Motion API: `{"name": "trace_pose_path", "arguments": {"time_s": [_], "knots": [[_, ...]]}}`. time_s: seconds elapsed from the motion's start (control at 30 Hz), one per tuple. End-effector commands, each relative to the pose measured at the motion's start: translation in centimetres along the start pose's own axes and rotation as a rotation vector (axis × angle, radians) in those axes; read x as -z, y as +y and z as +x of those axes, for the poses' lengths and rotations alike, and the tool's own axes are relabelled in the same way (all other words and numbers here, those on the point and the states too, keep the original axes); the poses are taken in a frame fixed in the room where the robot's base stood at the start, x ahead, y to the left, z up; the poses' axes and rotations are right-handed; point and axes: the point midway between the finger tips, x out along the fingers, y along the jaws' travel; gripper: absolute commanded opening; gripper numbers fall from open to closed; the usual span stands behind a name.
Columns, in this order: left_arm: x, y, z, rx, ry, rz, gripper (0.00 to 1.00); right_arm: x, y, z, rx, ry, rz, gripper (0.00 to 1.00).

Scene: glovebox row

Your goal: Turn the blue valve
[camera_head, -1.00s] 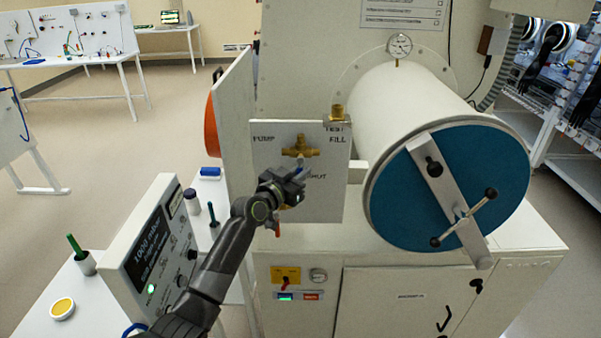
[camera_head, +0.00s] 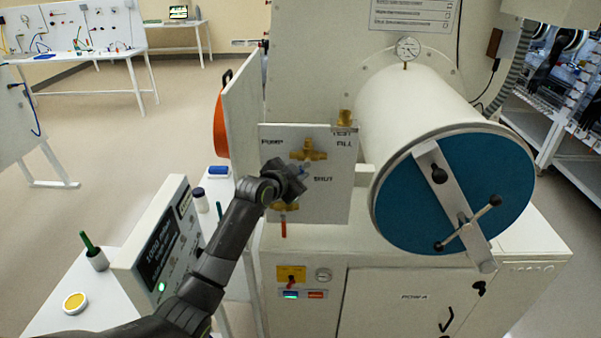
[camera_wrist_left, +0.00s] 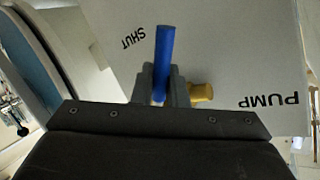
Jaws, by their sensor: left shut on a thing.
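The blue valve handle (camera_wrist_left: 164,48) stands between the fingers of my left gripper (camera_wrist_left: 161,86) in the left wrist view. Its free end sticks out past them, between the printed words SHUT and PUMP. In the head view my left gripper (camera_head: 293,178) is at the white valve panel (camera_head: 332,205), just below the upper brass valve body (camera_head: 308,150) and left of the word SHUT. It is shut on the handle, which the gripper mostly hides there. A brass part (camera_wrist_left: 201,92) shows beside the fingers in the left wrist view. My right gripper is not in view.
A second brass valve with a red handle (camera_head: 283,229) sits lower on the panel, close under my gripper. The white chamber with a blue door (camera_head: 480,180) is to the right. A display box (camera_head: 160,245) stands near my left forearm.

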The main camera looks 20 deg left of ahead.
Motion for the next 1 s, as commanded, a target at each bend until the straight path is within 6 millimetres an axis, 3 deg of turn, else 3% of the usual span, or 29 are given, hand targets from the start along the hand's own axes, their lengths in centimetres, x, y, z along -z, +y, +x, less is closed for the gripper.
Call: {"name": "trace_pose_path", "arguments": {"time_s": [0.43, 0.47, 0.6, 1.0], "knots": [[-0.04, 0.0, -0.02, -0.001, -0.008, 0.012, 0.0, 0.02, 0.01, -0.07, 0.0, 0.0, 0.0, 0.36], [-0.04, 0.0, -0.02, -0.001, -0.008, 0.011, 0.14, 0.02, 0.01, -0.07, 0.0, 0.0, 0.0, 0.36], [-0.03, -0.01, -0.02, -0.001, -0.008, 0.011, 0.31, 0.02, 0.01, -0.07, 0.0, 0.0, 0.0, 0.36], [-0.11, -0.02, -0.5, 0.0, -0.007, 0.011, 0.31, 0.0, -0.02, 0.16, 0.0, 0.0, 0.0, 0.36]]}}
